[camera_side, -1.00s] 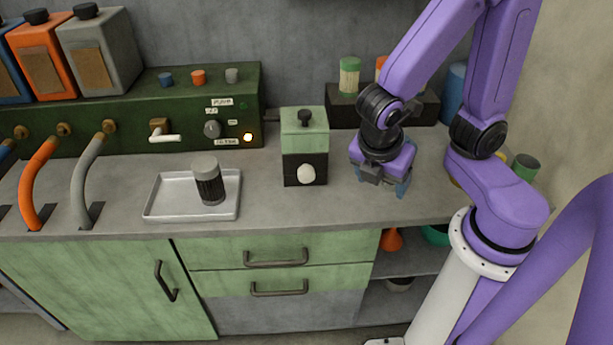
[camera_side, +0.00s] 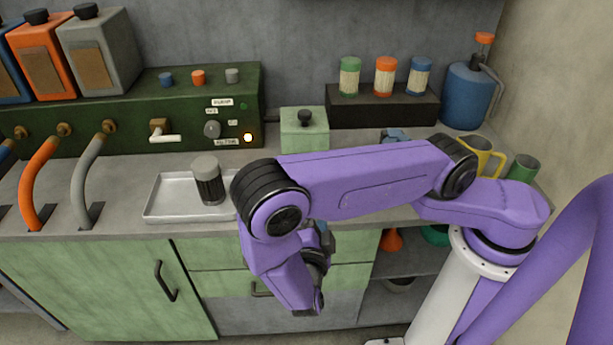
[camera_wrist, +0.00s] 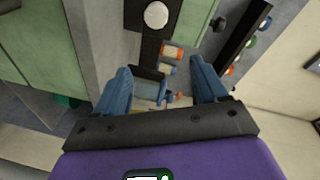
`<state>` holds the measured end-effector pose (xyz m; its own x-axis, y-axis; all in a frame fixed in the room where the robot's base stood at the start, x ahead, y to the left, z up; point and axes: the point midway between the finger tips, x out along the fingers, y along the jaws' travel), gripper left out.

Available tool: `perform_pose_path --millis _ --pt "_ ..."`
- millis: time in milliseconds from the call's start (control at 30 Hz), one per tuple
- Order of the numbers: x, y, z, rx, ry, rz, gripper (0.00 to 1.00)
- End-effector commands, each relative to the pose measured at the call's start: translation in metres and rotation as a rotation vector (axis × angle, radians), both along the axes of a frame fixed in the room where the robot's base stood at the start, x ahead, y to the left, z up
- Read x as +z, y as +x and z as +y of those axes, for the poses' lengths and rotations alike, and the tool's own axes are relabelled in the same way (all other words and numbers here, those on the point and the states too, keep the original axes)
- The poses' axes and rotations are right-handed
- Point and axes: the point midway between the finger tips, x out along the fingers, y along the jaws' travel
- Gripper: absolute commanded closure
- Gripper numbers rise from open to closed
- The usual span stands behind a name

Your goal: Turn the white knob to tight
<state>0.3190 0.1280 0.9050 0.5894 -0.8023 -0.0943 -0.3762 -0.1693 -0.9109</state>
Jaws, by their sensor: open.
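The white knob (camera_wrist: 156,15) shows at the top of the wrist view, on the black front of a small box (camera_wrist: 150,50). In the side view, the green top of this box (camera_side: 304,128) shows, but my arm hides its front and the knob. My gripper (camera_wrist: 162,75) is open in the wrist view, with its two blue fingers spread apart and not touching the knob. The knob lies beyond the fingertips, roughly between them. In the side view my gripper is mostly hidden behind my arm. I cannot read any tight mark or the knob's turn.
A metal tray (camera_side: 157,210) with a dark, grey-capped jar (camera_side: 208,180) stands left of the box. A green panel (camera_side: 100,125) with knobs and hoses is behind.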

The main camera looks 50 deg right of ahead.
Motion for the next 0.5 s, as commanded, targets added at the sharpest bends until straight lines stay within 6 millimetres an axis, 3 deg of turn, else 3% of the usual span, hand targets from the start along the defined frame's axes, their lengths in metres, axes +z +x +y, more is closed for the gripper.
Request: perform_pose_path --millis 200,500 --pt "-0.025 -0.003 0.008 0.138 -0.269 0.196 0.28" --pt "-0.030 0.005 0.000 0.166 -0.335 0.245 0.28"
